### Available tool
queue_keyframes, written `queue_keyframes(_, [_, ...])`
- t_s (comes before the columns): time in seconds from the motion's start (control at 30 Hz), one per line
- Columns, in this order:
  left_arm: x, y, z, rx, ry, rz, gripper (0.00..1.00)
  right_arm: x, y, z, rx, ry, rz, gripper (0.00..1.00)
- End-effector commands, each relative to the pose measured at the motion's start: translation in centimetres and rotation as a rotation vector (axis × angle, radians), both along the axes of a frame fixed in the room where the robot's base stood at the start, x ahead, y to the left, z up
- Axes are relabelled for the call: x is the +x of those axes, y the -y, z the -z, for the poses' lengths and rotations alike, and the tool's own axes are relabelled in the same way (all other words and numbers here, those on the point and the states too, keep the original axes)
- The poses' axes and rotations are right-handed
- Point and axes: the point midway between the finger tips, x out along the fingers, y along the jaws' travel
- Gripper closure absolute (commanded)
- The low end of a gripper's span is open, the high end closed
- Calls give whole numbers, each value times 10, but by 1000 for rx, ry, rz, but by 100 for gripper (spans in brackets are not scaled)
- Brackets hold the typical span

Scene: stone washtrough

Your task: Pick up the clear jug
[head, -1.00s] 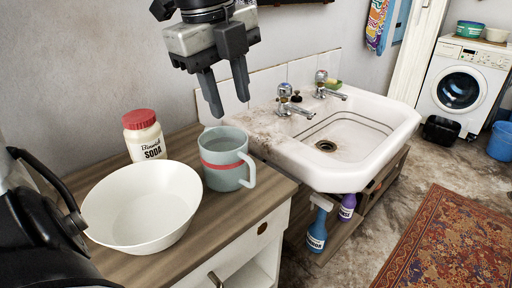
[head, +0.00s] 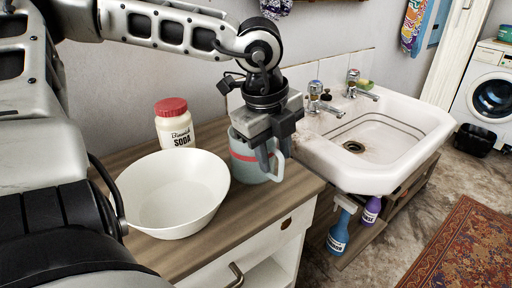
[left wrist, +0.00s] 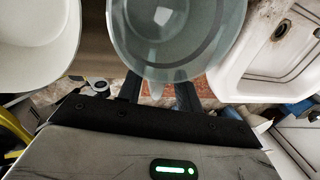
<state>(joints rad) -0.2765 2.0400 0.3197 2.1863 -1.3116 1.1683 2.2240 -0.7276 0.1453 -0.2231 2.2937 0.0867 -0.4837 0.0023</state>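The clear jug (head: 246,165), pale grey-green with a red band, stands upright on the wooden counter, beside the white bowl. My left gripper (head: 271,160) points down at its handle side and covers part of the jug in the head view. In the left wrist view, the jug's round rim and inside (left wrist: 175,35) fill the top middle. My right gripper is not in view.
A white bowl (head: 172,200) stands left of the jug, and a soda jar (head: 175,125) with a red lid behind it. The white sink (head: 415,122) with two taps is close on the right. Blue (head: 339,232) and purple (head: 371,210) bottles stand below it.

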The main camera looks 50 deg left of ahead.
Motion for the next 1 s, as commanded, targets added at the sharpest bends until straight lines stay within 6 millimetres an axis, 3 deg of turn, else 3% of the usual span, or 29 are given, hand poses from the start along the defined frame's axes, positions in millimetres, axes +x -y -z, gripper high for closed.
queue_keyframes(0.1, [1,1,13,-1,-2,0,65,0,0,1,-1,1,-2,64])
queue_keyframes(0.37, [2,1,15,-1,1,0,65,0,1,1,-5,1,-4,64])
queue_keyframes(0.5, [2,1,15,-1,1,0,100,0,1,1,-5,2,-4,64])
queue_keyframes(1.0, [3,0,6,1,3,0,100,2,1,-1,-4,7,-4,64])
